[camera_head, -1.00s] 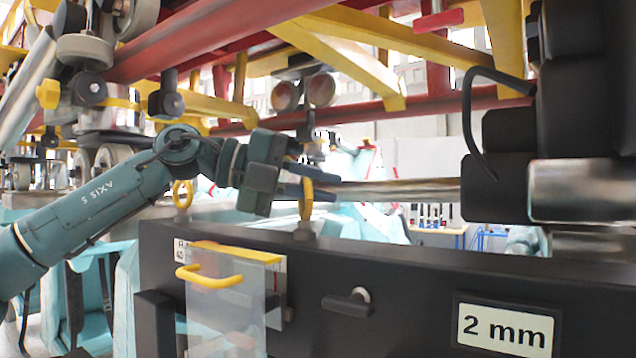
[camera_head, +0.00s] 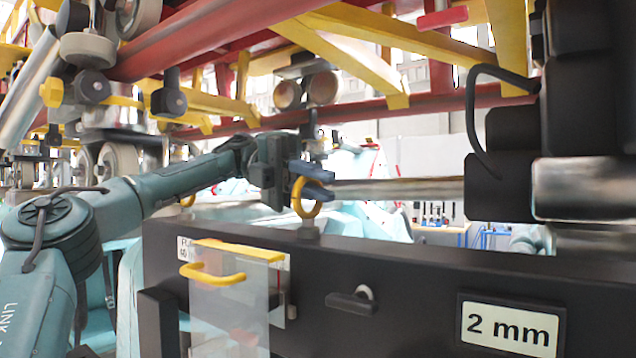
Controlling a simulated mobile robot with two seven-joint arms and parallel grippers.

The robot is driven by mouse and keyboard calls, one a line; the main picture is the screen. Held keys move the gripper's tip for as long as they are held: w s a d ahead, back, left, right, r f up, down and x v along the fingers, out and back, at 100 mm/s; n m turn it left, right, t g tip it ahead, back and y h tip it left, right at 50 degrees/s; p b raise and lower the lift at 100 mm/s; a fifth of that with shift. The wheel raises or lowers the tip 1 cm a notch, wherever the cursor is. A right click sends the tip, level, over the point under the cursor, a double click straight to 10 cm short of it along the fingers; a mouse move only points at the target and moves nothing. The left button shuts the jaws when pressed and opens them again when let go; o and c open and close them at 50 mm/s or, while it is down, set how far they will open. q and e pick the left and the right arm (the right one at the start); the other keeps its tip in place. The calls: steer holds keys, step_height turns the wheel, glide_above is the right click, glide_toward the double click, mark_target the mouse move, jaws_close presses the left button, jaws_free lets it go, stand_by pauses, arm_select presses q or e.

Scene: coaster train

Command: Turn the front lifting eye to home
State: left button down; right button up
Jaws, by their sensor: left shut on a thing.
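The front lifting eye (camera_head: 298,207) is a yellow ring on a short grey stem on top of the black beam (camera_head: 400,262). Its ring now faces more towards me and shows as a round loop. My left gripper (camera_head: 314,181) comes in from the left, and its blue-grey fingers are shut on the ring's upper part. A second yellow eye (camera_head: 188,200) stands farther left, mostly hidden behind my left arm. My right gripper is not in view.
A clear panel with a yellow handle (camera_head: 212,275) hangs on the beam's front. A black T-handle (camera_head: 351,302) and a "2 mm" plate (camera_head: 511,328) are to its right. Black machinery (camera_head: 575,110) fills the right. Red and yellow girders pass overhead.

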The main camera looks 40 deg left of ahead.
arm_select(q)
steer(key=shift+s+r+m+g, duration=0.15)
steer(key=shift+m+g, duration=0.65)
steer(key=shift+g, duration=0.4)
steer(key=c, duration=1.4)
jaws_free()
steer(key=shift+c, duration=0.2)
steer(key=shift+a, duration=0.1)
